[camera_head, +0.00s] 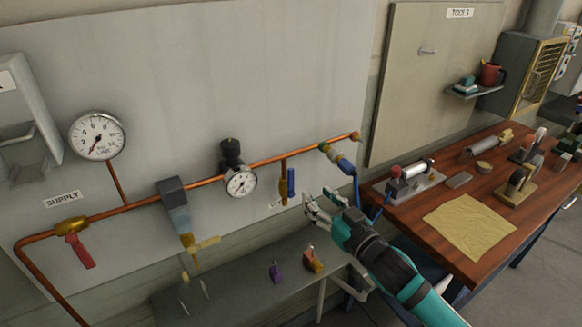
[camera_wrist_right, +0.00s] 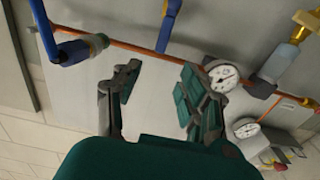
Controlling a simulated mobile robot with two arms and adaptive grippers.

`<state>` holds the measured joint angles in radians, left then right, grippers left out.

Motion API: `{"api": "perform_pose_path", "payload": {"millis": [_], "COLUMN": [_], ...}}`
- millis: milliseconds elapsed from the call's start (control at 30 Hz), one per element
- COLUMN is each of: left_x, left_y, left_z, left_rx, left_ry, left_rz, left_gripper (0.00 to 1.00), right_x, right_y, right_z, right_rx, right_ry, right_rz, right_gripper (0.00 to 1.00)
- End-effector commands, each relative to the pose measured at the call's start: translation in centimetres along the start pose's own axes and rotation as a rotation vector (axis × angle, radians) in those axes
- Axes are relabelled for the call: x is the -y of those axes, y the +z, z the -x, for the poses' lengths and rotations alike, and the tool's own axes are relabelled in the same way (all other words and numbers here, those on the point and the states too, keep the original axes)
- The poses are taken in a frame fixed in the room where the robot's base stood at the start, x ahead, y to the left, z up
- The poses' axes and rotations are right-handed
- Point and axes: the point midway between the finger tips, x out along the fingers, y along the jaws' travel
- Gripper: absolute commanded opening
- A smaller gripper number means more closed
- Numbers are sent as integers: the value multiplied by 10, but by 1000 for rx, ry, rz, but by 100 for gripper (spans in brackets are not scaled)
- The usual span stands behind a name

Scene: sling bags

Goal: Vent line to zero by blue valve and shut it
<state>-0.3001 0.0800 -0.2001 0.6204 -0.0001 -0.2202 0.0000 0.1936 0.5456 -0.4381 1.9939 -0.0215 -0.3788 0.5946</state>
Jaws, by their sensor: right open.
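The blue valve (camera_head: 291,182) hangs on a short vertical branch under the copper pipe, its blue handle upright alongside the brass body. It also shows at the top of the right wrist view (camera_wrist_right: 170,14). My right gripper (camera_head: 319,202) is open and empty, a little right of and below the valve, apart from it. In the right wrist view the fingers (camera_wrist_right: 158,84) are spread with nothing between them. The large line gauge (camera_head: 97,136) has its needle toward the lower left. A small gauge (camera_head: 241,183) sits on the regulator; its reading is too small to tell. My left gripper is out of view.
A red-handled supply valve (camera_head: 79,249) is at the left. A blue hose (camera_head: 357,190) hangs from the pipe's right-end coupling, close to my right gripper. A grey bench (camera_head: 230,290) lies below, with small tagged items. A wooden table (camera_head: 400,218) with tools stands right.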

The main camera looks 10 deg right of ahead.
Motion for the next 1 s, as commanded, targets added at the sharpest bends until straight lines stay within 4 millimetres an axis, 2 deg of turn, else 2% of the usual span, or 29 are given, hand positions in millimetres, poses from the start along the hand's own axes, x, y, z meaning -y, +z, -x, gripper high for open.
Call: {"api": "perform_pose_path", "payload": {"millis": [33, 300, 500, 700, 1000], "left_x": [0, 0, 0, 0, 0], "left_y": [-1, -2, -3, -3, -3], "left_z": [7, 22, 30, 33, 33], "left_rx": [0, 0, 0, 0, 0], "left_ry": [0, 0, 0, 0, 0], "left_rz": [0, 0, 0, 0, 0], "left_gripper": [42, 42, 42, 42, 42], "right_x": [0, 1, 0, 0, 1], "right_y": [-5, -4, -2, -1, 0], "right_z": [-13, -72, -108, -125, -128], "right_rx": [-3, -1, 0, 0, -1], "right_ry": [0, 0, 1, 0, -1], "right_rz": [0, 1, 1, 1, 1], "right_gripper": [42, 42, 42, 42, 42]}}
